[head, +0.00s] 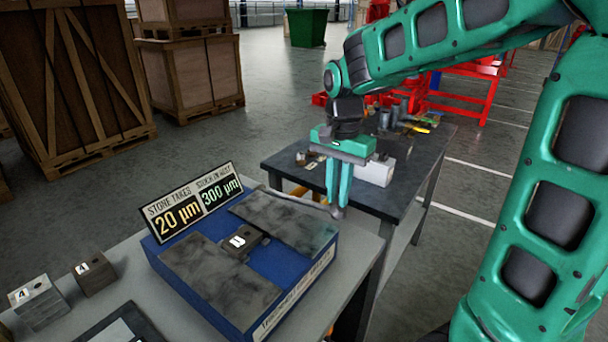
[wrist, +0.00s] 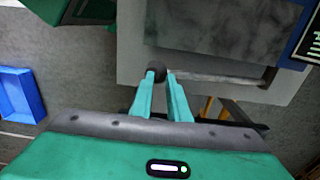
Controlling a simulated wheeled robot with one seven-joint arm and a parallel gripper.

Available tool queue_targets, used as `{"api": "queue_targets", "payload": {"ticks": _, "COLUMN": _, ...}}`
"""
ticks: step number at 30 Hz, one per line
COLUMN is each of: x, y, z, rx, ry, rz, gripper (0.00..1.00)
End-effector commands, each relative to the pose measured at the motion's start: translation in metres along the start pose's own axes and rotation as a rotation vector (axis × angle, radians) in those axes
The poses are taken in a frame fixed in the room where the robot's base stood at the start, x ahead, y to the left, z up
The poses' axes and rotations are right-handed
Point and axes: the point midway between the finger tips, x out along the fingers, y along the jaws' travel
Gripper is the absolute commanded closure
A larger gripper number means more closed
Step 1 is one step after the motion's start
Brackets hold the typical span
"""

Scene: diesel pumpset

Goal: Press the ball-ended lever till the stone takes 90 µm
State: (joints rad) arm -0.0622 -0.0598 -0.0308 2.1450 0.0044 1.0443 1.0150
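The ball-ended lever's dark ball (wrist: 156,72) shows at my fingertips in the wrist view. Its thin pale rod (wrist: 215,79) runs right along the edge of the blue machine. In the head view the ball (head: 336,212) is just under my gripper (head: 338,203), at the machine's right corner. My two green fingers point down close together; whether they touch each other or the ball is unclear. The blue machine (head: 292,292) carries grey stone plates (head: 288,220) and a small dark block (head: 239,242) marked with a label. The stone display (head: 180,217) reads 20 µm.
The stock display (head: 222,193) beside it reads 300 µm. Two small labelled blocks (head: 95,273) (head: 40,303) stand on the grey bench (head: 130,262) at left. A dark table (head: 408,198) with parts stands behind my gripper. Wooden crates stand farther back.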

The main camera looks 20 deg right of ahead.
Motion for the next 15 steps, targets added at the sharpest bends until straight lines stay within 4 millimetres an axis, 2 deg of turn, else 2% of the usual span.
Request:
{"api": "queue_targets", "payload": {"ticks": 3, "x": 0.010, "y": 0.003, "z": 0.000, "rx": 0.001, "ry": -0.001, "rz": 0.002, "gripper": 0.84}}
{"api": "queue_targets", "payload": {"ticks": 7, "x": 0.006, "y": 0.001, "z": 0.000, "rx": 0.001, "ry": 0.000, "rz": -0.001, "gripper": 0.84}}
{"api": "queue_targets", "payload": {"ticks": 15, "x": -0.024, "y": -0.006, "z": -0.001, "rx": 0.000, "ry": 0.001, "rz": -0.002, "gripper": 0.84}}
